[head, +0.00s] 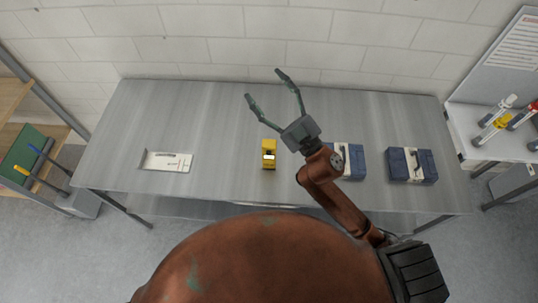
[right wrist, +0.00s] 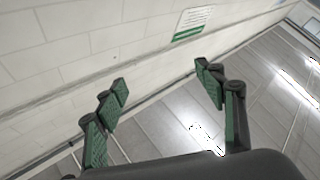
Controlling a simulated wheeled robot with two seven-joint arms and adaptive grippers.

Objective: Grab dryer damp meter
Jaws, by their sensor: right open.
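The yellow damp meter (head: 269,152) stands on the metal table in the head view, near its middle, with a small pale display on its front. My right gripper (head: 264,85) is open and empty. It is raised in front of the camera, just right of the meter in the picture, with its fingers pointing toward the back wall. The right wrist view shows its two green-padded fingers (right wrist: 160,80) spread wide with nothing between them. The meter does not show in that view. My left gripper is not in view.
My right arm partly covers the nearer case. A side table (head: 465,120) with bottles stands right, wooden shelving (head: 15,100) left. The table's back is clear.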

